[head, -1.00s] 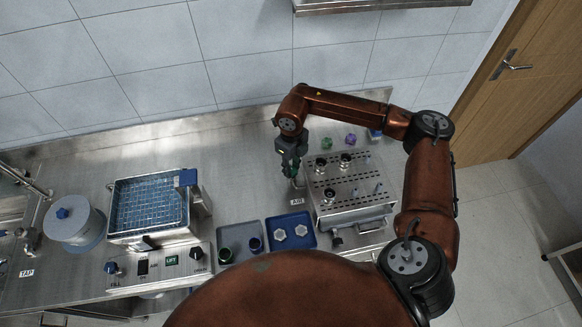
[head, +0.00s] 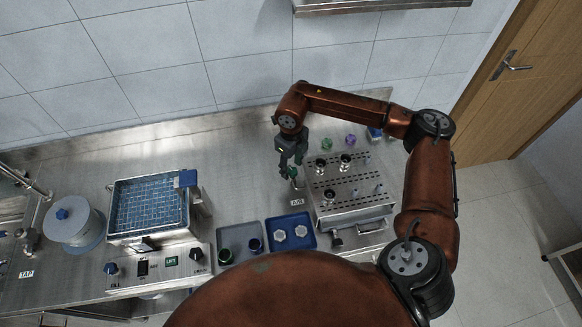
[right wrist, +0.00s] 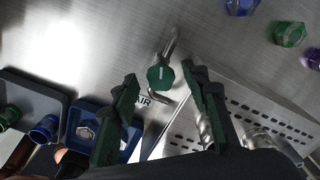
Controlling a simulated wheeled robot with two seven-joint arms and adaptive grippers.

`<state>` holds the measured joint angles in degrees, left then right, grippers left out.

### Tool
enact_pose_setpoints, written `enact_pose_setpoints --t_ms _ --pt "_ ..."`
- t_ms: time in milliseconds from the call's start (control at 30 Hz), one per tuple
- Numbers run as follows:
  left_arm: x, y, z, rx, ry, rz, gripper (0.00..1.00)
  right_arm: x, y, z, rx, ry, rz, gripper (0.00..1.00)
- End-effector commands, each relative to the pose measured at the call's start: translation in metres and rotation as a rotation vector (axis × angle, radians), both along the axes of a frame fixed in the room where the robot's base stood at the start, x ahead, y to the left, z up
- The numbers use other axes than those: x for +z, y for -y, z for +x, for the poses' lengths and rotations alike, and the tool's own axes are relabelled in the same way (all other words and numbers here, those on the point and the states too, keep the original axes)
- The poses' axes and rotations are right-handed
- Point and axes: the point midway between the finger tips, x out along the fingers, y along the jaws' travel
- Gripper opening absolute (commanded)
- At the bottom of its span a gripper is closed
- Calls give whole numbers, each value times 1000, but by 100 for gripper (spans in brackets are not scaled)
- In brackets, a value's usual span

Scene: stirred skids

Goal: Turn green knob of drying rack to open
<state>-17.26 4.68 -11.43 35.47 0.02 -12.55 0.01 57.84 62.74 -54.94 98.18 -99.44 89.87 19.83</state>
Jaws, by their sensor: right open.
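The drying rack (head: 350,207) is a steel box with a perforated top and holds several dark round pieces and small pegs. The green knob (right wrist: 160,76) sits on a bent metal pipe beside the rack, near an AIR label (head: 297,202). A white line marks its face, roughly along the picture's vertical in the right wrist view. My right gripper (head: 286,172) is open at the rack's left side. In the right wrist view the knob appears between its two green-black fingers (right wrist: 163,80), with gaps on both sides. My left gripper is not in view.
A blue tray (head: 291,216) with white hexagonal pieces and a grey tray (head: 232,231) with dark caps lie left of the rack. A green piece (head: 327,143) and a purple piece (head: 350,140) lie behind it. A basket bath (head: 150,240) stands further left.

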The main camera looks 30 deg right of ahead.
Motion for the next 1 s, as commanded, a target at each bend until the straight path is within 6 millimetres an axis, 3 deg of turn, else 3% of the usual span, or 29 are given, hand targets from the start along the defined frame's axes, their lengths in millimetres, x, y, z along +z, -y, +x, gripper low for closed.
enact_pose_setpoints --t_ms 300,500,700,1000 --pt "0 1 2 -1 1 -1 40 66 1 1 0 4 0 42" --pt "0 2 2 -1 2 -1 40 97 0 1 0 1 0 42" --pt "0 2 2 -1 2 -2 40 108 0 1 0 0 -1 42" --pt "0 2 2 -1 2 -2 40 109 1 0 0 0 -1 42"
